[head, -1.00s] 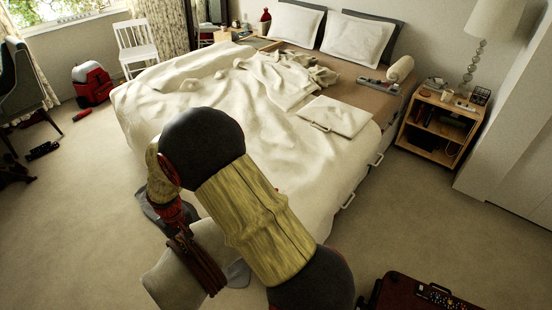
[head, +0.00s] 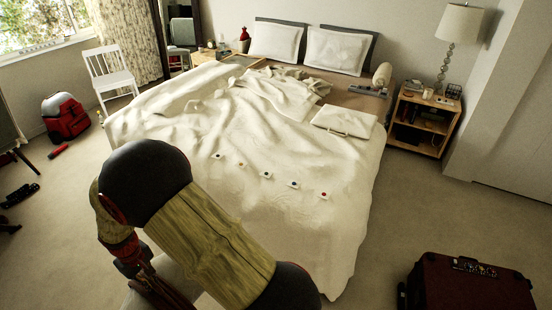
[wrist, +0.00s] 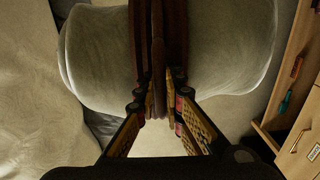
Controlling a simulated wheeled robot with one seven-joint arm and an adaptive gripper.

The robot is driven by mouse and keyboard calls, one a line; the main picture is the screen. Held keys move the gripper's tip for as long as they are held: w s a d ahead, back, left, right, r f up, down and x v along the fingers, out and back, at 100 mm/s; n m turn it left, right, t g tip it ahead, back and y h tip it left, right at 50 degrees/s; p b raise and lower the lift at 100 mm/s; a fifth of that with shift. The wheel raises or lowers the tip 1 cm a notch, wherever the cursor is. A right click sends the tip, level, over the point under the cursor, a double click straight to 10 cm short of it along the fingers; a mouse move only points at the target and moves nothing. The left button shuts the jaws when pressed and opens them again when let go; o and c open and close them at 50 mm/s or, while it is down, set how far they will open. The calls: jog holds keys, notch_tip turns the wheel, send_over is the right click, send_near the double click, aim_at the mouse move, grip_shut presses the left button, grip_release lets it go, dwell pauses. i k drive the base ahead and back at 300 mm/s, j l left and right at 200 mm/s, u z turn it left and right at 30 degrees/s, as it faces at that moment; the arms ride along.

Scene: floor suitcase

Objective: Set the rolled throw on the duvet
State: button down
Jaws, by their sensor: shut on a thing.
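The rolled throw (wrist: 95,60) is a thick cream roll with brown straps around its middle. My gripper (wrist: 157,95) is shut on the straps in the wrist view, with cream cloth showing on both sides. In the head view my gripper (head: 152,284) is at the lower left, and my arm and the frame edge hide most of the roll. The cream duvet (head: 250,135) lies rumpled over the bed, beyond my arm. Whether the throw touches anything below is not clear.
Several small cards with dots (head: 267,175) lie across the duvet. A folded cream piece (head: 344,120) and a bolster (head: 381,75) lie on the bed's right side. A nightstand (head: 424,120) stands right of it. A dark red suitcase (head: 465,285) is on the floor at lower right.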

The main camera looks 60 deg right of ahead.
aim_at(322, 159)
jog(key=i+j+z, duration=0.15)
jog(key=z, duration=0.3)
jog(key=i+j+z, duration=0.1)
jog(key=j+z, duration=0.35)
jog(key=z, duration=1.35)
